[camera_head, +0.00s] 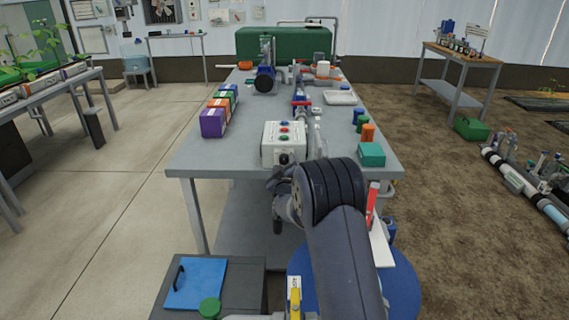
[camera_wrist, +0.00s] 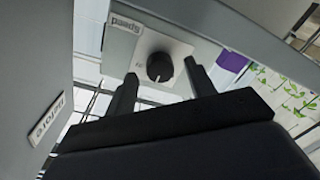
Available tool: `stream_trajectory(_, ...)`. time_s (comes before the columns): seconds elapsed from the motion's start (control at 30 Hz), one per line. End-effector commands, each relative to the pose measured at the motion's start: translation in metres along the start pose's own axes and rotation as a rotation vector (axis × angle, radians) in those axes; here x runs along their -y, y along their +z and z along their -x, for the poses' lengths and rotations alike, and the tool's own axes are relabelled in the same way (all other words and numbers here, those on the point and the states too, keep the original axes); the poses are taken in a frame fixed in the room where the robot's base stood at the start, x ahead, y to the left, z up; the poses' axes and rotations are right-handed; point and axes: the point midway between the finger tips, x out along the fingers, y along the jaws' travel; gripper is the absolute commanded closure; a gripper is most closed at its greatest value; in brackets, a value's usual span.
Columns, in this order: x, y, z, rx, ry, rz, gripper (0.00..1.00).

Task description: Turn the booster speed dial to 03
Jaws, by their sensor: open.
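The speed dial is a round black knob (camera_wrist: 160,67) on a pale plate (camera_wrist: 118,47) marked "Speed", which appears upside down in the wrist view. I cannot read its setting. My gripper (camera_wrist: 160,70) is open, its two black fingers on either side of the knob in the picture, with gaps visible; I cannot tell how far the tips are from it. In the head view the dial (camera_head: 284,158) is low on the front of a white control box (camera_head: 270,143) with coloured buttons on top. My arm partly hides the area in front of the box.
The box stands near the front edge of a grey table (camera_head: 225,162). Coloured boxes (camera_head: 212,122) stand to its left. Pipework with red handles (camera_head: 303,100) runs behind it. A teal box (camera_head: 371,154) and small coloured containers (camera_head: 367,133) stand to the right.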

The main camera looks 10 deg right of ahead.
Motion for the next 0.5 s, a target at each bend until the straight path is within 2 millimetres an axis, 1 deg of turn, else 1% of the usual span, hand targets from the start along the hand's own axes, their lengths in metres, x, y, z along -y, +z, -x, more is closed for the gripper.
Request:
stream_trajectory(0.1,0.000,0.000,-0.010,-0.001,0.000,0.000,0.48)
stream_trajectory(0.2,0.000,0.000,-0.014,0.000,0.000,0.001,0.48)
stream_trajectory(0.5,0.000,0.000,-0.017,0.000,0.000,0.001,0.48)
